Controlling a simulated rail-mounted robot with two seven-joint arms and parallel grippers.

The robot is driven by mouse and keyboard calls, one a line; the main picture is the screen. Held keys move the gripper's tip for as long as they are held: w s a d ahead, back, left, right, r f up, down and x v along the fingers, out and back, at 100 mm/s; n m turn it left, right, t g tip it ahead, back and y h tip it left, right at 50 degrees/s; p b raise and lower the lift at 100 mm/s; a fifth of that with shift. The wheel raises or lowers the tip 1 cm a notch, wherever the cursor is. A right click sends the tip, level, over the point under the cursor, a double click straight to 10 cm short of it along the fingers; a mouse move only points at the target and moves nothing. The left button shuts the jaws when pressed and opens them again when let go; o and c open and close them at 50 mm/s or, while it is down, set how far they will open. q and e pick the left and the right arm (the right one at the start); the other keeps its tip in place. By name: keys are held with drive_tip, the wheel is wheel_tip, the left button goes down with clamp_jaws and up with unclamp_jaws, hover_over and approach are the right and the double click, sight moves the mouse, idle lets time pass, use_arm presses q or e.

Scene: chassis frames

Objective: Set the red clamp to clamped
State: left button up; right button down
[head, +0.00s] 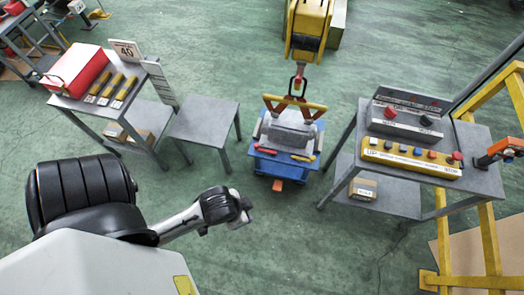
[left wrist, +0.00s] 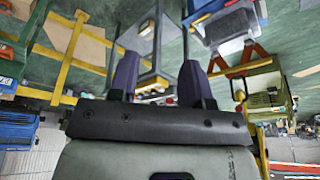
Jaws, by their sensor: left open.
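A blue chassis (head: 268,166) stands on the floor at the centre of the head view, with a grey block (head: 291,133) on it. A short red handle (head: 265,151), likely the red clamp, lies on its left front part. A yellow-orange handle (head: 304,158) lies on the right front part. Whether the red handle is clamped is too small to tell. My left gripper (head: 240,212) is left of and nearer than the chassis, apart from it and empty. In the left wrist view its two purple fingers (left wrist: 158,80) stand apart. My right gripper is not in view.
A yellow hoist (head: 308,25) hangs over the chassis, its red hook (head: 298,84) near the yellow-and-red lifting frame (head: 295,104). A grey stool (head: 205,122) stands to the left. A table with a yellow button box (head: 410,157) stands right. Open green floor lies in front.

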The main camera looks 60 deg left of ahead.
use_arm(q)
drive_tip(key=shift+w+a+r, duration=0.1)
drive_tip(key=shift+w+a, duration=0.25)
drive_tip(key=shift+a, duration=0.1)
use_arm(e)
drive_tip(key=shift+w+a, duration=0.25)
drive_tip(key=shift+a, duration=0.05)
